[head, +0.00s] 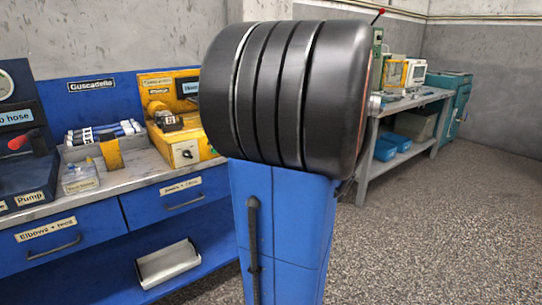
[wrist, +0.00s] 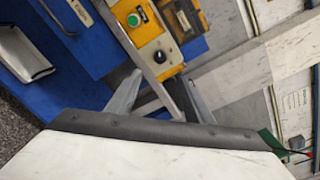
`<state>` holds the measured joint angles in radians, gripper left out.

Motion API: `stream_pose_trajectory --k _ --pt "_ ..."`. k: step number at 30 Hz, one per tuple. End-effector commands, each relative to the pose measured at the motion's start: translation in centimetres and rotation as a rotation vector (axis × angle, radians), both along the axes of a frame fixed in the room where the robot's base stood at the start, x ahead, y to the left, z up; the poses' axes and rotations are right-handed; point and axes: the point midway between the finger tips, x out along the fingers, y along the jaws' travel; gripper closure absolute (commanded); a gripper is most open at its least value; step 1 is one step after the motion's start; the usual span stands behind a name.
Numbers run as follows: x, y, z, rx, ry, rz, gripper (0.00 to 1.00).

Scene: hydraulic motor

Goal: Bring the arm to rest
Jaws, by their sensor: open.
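My gripper (wrist: 161,80) shows in the wrist view, with its two grey fingers spread apart and nothing between them. Its pale, dark-edged body fills the bottom of that view. Beyond the fingers are the front edge of the workbench and a yellow unit (wrist: 152,45) with a green button and a black knob. I cannot tell whether the fingers touch anything. The same yellow unit (head: 183,152) stands on the bench in the head view. My gripper does not show in the head view, whose middle is blocked from close up.
The blue workbench (head: 75,240) with drawers runs along the left. It carries a pump (head: 25,165), a rack of hoses (head: 105,132) and a small clear box (head: 80,178). A white tray (head: 168,263) lies on its lower shelf. Speckled floor (head: 430,235) is clear at right.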

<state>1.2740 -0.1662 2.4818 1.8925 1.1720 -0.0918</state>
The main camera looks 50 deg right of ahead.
Motion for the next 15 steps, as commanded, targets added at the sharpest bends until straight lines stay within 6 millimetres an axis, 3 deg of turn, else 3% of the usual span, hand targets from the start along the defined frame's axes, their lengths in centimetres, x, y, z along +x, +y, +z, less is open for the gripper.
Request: stream_pose_trajectory --k 10,13,15 --pt "0.1 0.2 0.0 -0.001 0.002 0.004 0.53" --pt "0.8 1.5 -0.1 -0.015 0.020 0.040 0.53" --pt "1.7 3.6 -0.3 -0.035 0.048 0.094 0.53"
